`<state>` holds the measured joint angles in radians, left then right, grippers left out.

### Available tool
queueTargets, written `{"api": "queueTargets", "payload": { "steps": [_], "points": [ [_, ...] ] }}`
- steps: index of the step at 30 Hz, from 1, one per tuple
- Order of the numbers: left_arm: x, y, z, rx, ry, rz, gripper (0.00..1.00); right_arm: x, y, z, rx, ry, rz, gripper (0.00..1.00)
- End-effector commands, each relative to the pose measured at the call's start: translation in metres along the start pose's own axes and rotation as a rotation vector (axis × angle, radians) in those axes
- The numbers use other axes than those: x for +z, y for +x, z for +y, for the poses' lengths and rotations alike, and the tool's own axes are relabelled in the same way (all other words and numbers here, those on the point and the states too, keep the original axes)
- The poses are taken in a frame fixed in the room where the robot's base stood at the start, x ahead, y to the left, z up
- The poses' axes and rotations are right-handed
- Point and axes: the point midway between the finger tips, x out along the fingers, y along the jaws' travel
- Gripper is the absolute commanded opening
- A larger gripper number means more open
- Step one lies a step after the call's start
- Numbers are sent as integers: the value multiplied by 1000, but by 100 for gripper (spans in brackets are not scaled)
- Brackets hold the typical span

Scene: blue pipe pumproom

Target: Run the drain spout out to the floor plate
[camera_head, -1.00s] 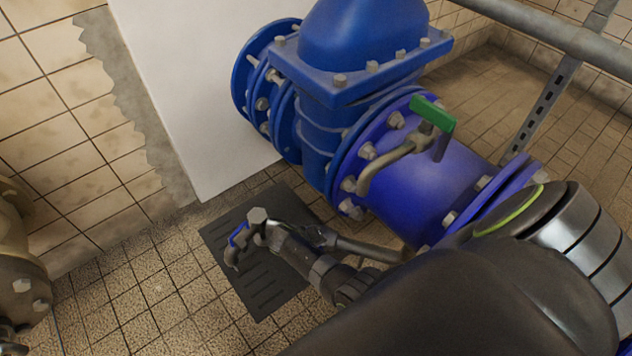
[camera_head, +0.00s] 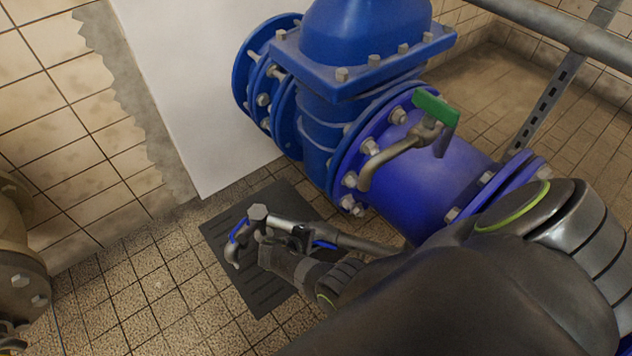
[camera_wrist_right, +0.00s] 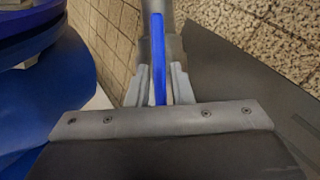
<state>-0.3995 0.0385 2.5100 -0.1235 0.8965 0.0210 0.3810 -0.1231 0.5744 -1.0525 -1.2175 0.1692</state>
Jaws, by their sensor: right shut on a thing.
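The drain spout (camera_head: 352,243) is a grey pipe with a hex cap (camera_head: 257,212) and a short down-turned end (camera_head: 232,255). It reaches out from beside the blue pipe, with its end above the dark slotted floor plate (camera_head: 262,298). Blue parts show by its end and behind my right gripper. In the right wrist view my right gripper (camera_wrist_right: 160,85) is shut on a narrow blue bar (camera_wrist_right: 158,50), in front of a grey pipe (camera_wrist_right: 173,15). In the head view my wrist hides part of the spout and plate. My left gripper is out of view.
A large blue flanged pipe and valve (camera_head: 365,85) stand behind the spout. A bent tap with a green handle (camera_head: 437,107) juts from it. A tan flanged pipe (camera_head: 18,255) is at the left edge. Open tiled floor lies left of the plate.

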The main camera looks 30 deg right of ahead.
Motion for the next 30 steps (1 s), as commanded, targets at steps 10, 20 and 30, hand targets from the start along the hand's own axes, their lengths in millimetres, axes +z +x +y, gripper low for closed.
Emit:
{"api": "queueTargets", "payload": {
  "steps": [10, 20, 30],
  "points": [
    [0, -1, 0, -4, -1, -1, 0, 0, 0, 0, 17, -42, 1, 0],
    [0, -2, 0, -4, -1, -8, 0, 0, 0, 0, 16, -41, 1, 25],
    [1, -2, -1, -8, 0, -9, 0, 0, 0, 0, 16, -40, 0, 33]
  ]
}}
